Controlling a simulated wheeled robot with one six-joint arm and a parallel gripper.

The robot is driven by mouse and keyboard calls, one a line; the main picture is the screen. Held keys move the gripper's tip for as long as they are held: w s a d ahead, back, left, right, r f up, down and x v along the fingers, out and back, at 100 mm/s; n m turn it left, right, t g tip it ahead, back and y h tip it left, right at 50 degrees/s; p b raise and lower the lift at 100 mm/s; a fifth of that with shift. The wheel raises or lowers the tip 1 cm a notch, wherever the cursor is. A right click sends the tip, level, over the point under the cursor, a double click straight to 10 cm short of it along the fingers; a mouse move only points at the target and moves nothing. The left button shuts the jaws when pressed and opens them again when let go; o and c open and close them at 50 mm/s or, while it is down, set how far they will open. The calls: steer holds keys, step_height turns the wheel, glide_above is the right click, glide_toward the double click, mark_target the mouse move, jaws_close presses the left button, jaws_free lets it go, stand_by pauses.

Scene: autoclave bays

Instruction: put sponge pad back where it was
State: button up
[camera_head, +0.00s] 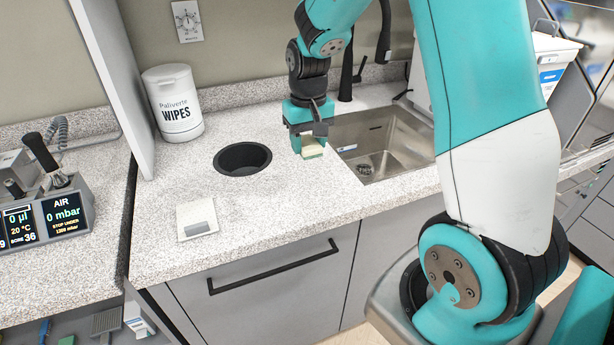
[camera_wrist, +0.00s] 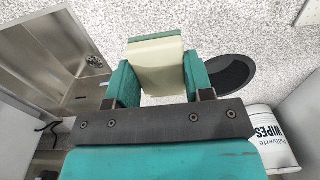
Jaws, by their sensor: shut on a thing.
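The sponge pad (camera_head: 312,148) is a small cream block with a green layer. My gripper (camera_head: 309,144) is shut on it and holds it over the counter, beside the left edge of the sink. In the wrist view the sponge pad (camera_wrist: 157,65) sits between the two green fingers of my gripper (camera_wrist: 155,82), cream face towards the camera and green along its far edge. Whether the pad touches the counter is hard to tell.
The sink (camera_head: 385,145) is right of my gripper. A round black hole (camera_head: 242,159) in the counter is to its left. A flat white pad with a grey patch (camera_head: 197,218) lies near the front. A wipes tub (camera_head: 173,103) stands behind. The front middle counter (camera_head: 290,205) is clear.

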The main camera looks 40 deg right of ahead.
mark_target(308, 188)
step_height(308, 188, down, 11)
steer(key=shift+r+p, duration=0.2)
steer(key=shift+p, duration=0.25)
steer(key=shift+f, duration=0.1)
steer(key=o, duration=0.9)
steer(key=shift+c, duration=0.2)
step_height(308, 188, up, 12)
steer(key=shift+f+b, duration=0.15)
steer(key=shift+b, duration=0.7)
steer(key=s+a+r+n+y, duration=0.1)
steer(key=s+a+r+n, duration=0.25)
steer(key=a, duration=0.35)
steer(key=s+a+r+n+y, duration=0.1)
steer(key=s+a+r+n, duration=0.15)
steer(key=s+a, duration=0.35)
steer(key=s+a+r+n+y, duration=0.2)
steer(key=s+a+r+n, duration=0.1)
steer(key=s+a, duration=0.6)
steer(key=s+n, duration=0.1)
steer(key=s, duration=0.2)
steer(key=shift+s+a+r, duration=0.2)
steer(key=shift+s+r, duration=0.1)
steer(key=shift+r, duration=0.05)
